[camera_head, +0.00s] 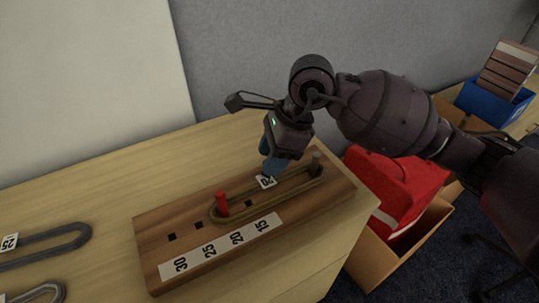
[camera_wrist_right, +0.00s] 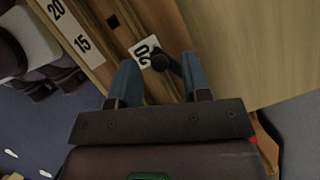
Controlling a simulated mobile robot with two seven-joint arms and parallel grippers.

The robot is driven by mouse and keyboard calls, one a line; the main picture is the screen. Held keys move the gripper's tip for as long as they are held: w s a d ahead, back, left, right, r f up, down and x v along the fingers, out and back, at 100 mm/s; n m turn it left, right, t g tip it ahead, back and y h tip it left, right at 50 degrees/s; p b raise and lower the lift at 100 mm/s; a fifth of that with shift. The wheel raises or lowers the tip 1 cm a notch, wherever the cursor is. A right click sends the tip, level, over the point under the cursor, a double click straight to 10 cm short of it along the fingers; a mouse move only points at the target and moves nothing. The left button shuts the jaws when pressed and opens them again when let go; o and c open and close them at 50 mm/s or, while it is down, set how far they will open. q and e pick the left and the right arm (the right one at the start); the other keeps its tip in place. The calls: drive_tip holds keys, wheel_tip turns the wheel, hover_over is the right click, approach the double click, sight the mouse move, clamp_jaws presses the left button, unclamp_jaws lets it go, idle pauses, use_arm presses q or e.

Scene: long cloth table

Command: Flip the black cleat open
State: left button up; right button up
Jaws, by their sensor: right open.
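I cannot pick out a black cleat with certainty. A wooden board (camera_head: 165,222) with a number strip (camera_head: 222,246) lies on the table. A belt loop (camera_head: 250,211) runs around a red peg (camera_head: 222,204) and a grey peg (camera_head: 316,163), with a white "20" tag (camera_head: 265,181) at its far side. My right gripper (camera_head: 268,173) points down over the board at the tag. In the wrist view its blue fingers (camera_wrist_right: 160,80) are apart, with a dark round-ended piece (camera_wrist_right: 161,62) between them beside the tag; I cannot tell whether it is held. My left gripper is out of view.
More belts, one tagged "25" (camera_head: 70,236), lie on the table at the left. Beyond the table's right edge stand a carton with a red thing (camera_head: 398,190) and a blue bin (camera_head: 490,106). A grey panel (camera_head: 235,60) stands behind the table.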

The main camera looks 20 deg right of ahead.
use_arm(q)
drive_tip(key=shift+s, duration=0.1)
use_arm(e)
drive_tip(key=shift+a+f, duration=0.1)
clamp_jaws()
drive_tip(key=shift+w+a+r+m+t+p, duration=0.15)
drive_tip(key=shift+r+m+t+p, duration=0.2)
drive_tip(key=shift+m+p, duration=0.2)
drive_tip(key=shift+w+a+r+m+t+p, duration=0.2)
drive_tip(key=shift+w+m+t+p, duration=0.15)
drive_tip(key=shift+m+p, duration=0.65)
drive_tip(key=shift+w+a+f+m+p, duration=0.15)
drive_tip(key=shift+w+m+p, duration=0.1)
drive_tip(key=shift+m+p, duration=0.45)
drive_tip(key=shift+w+f+m+t+h, duration=0.1)
drive_tip(key=shift+m+t+h, duration=0.15)
drive_tip(key=shift+t+h, duration=0.05)
drive_tip(key=shift+f, duration=0.25)
unclamp_jaws()
drive_tip(key=shift+f, duration=0.1)
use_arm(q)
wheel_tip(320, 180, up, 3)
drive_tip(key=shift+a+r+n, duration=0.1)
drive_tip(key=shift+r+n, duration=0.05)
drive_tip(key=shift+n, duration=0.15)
